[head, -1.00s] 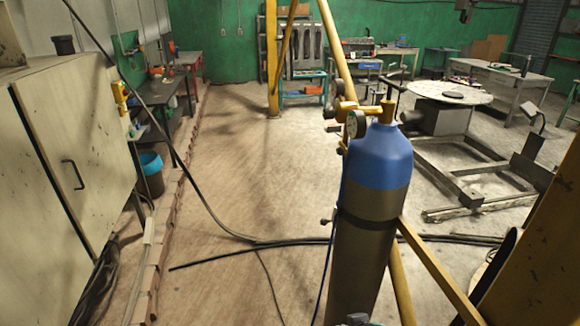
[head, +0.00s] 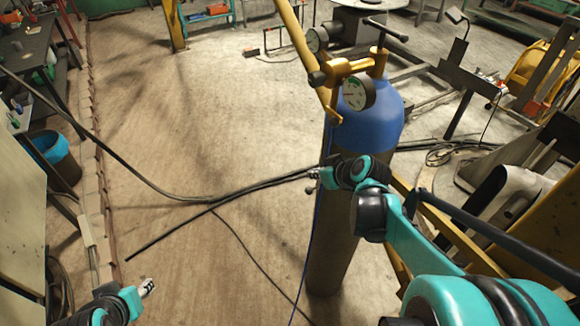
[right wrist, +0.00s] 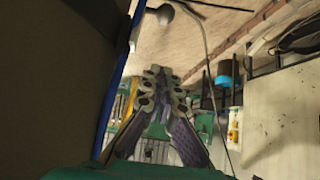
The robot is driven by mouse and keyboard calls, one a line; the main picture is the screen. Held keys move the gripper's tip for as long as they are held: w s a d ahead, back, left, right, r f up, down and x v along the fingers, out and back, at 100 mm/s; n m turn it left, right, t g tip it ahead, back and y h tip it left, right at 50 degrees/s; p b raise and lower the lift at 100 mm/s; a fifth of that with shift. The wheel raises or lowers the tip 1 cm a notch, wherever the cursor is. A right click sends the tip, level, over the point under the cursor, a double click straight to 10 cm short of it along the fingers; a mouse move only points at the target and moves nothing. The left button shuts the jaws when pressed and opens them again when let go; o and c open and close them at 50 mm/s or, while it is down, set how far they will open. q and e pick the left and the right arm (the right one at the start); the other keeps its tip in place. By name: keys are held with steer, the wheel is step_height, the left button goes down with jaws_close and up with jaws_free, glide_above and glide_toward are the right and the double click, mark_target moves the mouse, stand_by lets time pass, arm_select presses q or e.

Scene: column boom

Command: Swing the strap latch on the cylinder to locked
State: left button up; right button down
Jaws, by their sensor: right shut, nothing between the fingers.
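The gas cylinder (head: 335,240) stands upright right of centre in the head view, grey with a blue top. The strap latch's small round knob (head: 309,188) sticks out from its left side; in the right wrist view the knob (right wrist: 165,14) and its short stem are at the top. My right gripper (head: 315,174) is shut and empty, close to the knob; contact cannot be told. Its fingers (right wrist: 160,75) point up below the knob in the wrist view. My arm hides most of the strap. My left gripper (head: 147,287) is low at the left, away from the cylinder, its opening unclear.
A gauge (head: 355,93) and a yellow valve fitting sit on the cylinder top. A thin blue hose (head: 314,240) runs down its left side. Black cables (head: 205,205) cross the floor. A yellow bar passes behind the cylinder. Floor to the left is open.

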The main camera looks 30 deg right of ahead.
steer(key=w+f+b, duration=0.1)
steer(key=f, duration=0.1)
steer(key=w+f+b, duration=0.1)
steer(key=f+b, duration=0.1)
steer(key=f, duration=0.1)
steer(key=w+f+b, duration=0.1)
steer(key=f, duration=0.2)
steer(key=shift+w+f, duration=0.2)
steer(key=shift+w, duration=0.2)
steer(key=shift+d+f, duration=0.1)
